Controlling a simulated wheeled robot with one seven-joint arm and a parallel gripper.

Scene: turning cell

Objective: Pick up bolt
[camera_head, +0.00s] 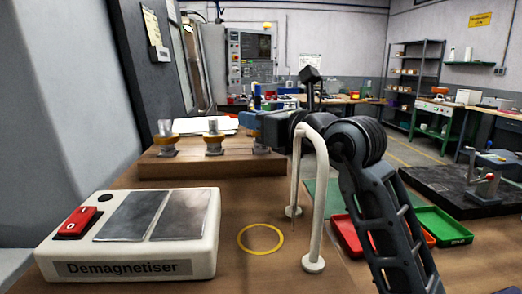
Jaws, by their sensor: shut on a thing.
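My gripper (249,121) reaches left from my dark arm, over the right end of a wooden block (212,169). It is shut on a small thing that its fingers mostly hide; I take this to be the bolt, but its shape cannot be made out. I cannot tell whether the held thing touches the block.
A white demagnetiser (190,262) with a red switch stands front left. A yellow ring marking (260,239) lies beside a white bent-tube frame (316,215) close to my arm. Red (347,236) and green (444,226) trays and a dark plate (425,184) are at right.

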